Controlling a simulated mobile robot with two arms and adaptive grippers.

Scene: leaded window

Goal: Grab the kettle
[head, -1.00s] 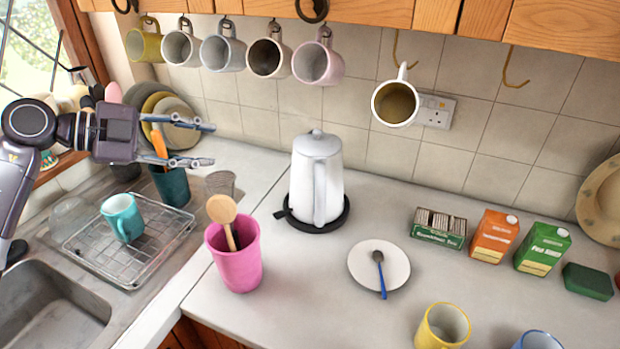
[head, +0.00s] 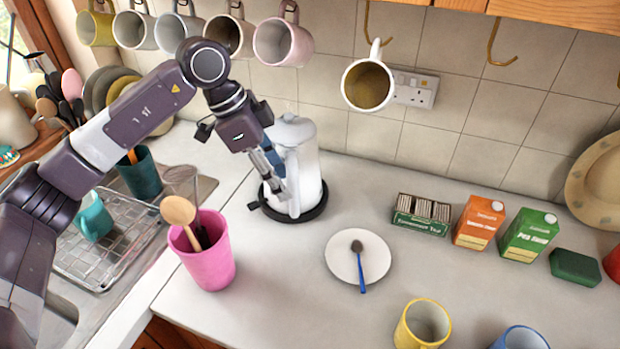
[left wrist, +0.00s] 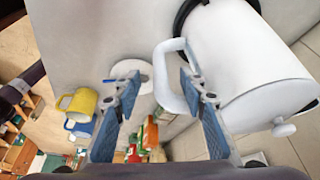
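The white kettle (head: 305,180) stands upright on its round black base (head: 318,207) on the worktop. My left gripper (head: 278,180) is at the kettle's near-left side, by its handle. In the left wrist view the fingers (left wrist: 158,82) are open and apart. The kettle (left wrist: 235,60) fills the right side there. Its white handle (left wrist: 162,78) reaches between the fingers, and the right finger overlaps the handle's opening. Whether a finger touches the handle cannot be told. My right gripper is not in view.
A pink pot (head: 208,262) with a wooden spoon stands left of the kettle, below my left arm. A white plate (head: 345,262) with a spoon lies to the right. Mugs hang on hooks above. A tea box (head: 420,222) and cartons stand further right.

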